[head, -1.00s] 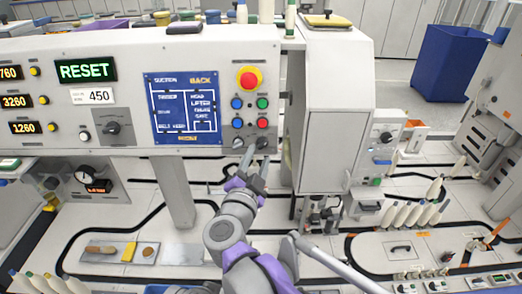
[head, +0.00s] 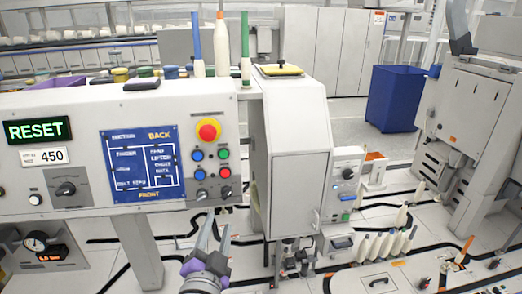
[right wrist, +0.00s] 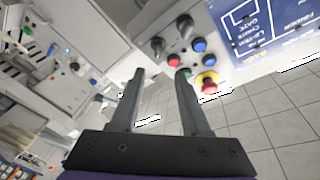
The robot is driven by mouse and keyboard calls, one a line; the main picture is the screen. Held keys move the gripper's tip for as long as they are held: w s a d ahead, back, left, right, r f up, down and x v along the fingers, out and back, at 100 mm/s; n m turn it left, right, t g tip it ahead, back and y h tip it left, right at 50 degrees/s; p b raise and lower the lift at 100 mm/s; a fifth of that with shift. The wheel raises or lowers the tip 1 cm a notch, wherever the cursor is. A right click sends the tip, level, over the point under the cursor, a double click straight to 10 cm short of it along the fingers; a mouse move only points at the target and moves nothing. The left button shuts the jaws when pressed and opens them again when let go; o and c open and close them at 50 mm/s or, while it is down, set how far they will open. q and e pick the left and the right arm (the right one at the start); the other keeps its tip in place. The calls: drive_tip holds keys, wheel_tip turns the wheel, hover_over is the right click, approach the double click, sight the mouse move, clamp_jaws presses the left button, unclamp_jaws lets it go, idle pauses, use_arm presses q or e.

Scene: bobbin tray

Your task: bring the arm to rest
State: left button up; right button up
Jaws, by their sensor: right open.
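My right gripper (head: 215,222) is open and empty in the head view, just below the lower right part of the white control panel (head: 90,100). Its two grey fingers point up toward the panel's two lower dark knobs (head: 201,194). In the right wrist view the fingers (right wrist: 160,72) stand apart with nothing between them. Beyond them are the knobs, coloured buttons and red emergency button (right wrist: 209,78); I see no clear contact. My left gripper is not in view.
The panel carries a blue diagram board (head: 140,164) and a lit RESET display (head: 38,130). A white cabinet (head: 290,160) stands to the right. Several cream bobbins (head: 385,246) stand on the low right table. A blue bin (head: 395,98) is at the back.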

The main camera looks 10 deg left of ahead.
drive_tip(key=d+n+g+y+p, duration=0.2)
drive_tip(key=d+n+y, duration=0.4)
drive_tip(key=d+n, duration=0.1)
drive_tip(key=s+d+f+g+h+p, duration=0.1)
drive_tip(key=s+d+f+g+h, duration=0.2)
drive_tip(key=s+d+f+g, duration=0.2)
drive_tip(key=s+d+f+n+g+h+p, duration=0.1)
drive_tip(key=s+d+f+g+h, duration=0.3)
drive_tip(key=s+d+f, duration=0.7)
drive_tip(key=d+f+g, duration=0.1)
drive_tip(key=d+f, duration=0.3)
drive_tip(key=d, duration=0.5)
drive_tip(key=shift+s+g+p, duration=0.15)
drive_tip(key=shift+g+p, duration=0.25)
